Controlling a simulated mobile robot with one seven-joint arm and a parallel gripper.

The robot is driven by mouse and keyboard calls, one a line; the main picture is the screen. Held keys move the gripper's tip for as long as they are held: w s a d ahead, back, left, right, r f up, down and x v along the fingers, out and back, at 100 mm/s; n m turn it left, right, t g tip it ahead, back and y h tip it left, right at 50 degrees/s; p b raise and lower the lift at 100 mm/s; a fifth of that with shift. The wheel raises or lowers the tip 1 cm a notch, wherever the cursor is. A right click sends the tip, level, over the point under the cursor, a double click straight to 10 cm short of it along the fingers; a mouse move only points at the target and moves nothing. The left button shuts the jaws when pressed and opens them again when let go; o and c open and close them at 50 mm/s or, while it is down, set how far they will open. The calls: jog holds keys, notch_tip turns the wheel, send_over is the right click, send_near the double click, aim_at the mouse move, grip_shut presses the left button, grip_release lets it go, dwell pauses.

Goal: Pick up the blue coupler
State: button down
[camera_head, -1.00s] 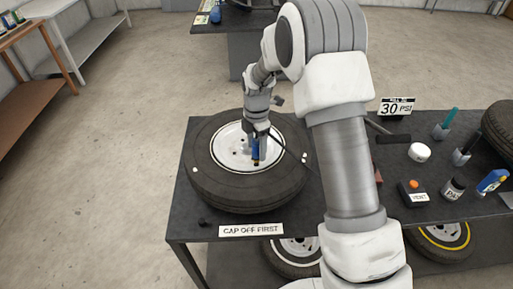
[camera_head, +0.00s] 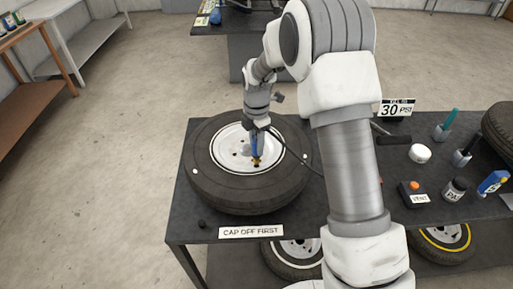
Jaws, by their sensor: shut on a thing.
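The blue coupler (camera_head: 256,150) is upright over the white wheel rim, with a brass-coloured lower end. My gripper (camera_head: 255,132) is above it, shut on its upper part. A dark hose runs from near the gripper to the right across the tyre. The tyre (camera_head: 212,183) lies flat on the dark table. I cannot tell whether the coupler's lower end touches the rim (camera_head: 232,160).
A "CAP OFF FIRST" sign (camera_head: 251,232) and a small black cap (camera_head: 202,223) are at the table's front edge. My arm hides the table's middle.

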jog(key=r, duration=0.3)
jog(key=shift+d+b, duration=0.3)
jog(key=shift+d, duration=0.1)
jog(key=d+r+p, duration=0.1)
jog(key=d+r, duration=0.8)
jog(key=d, duration=0.1)
jog(key=shift+s+d+r, duration=0.2)
jog(key=shift+d+r, duration=0.1)
jog(key=shift+d, duration=0.1)
jog(key=shift+f, duration=0.1)
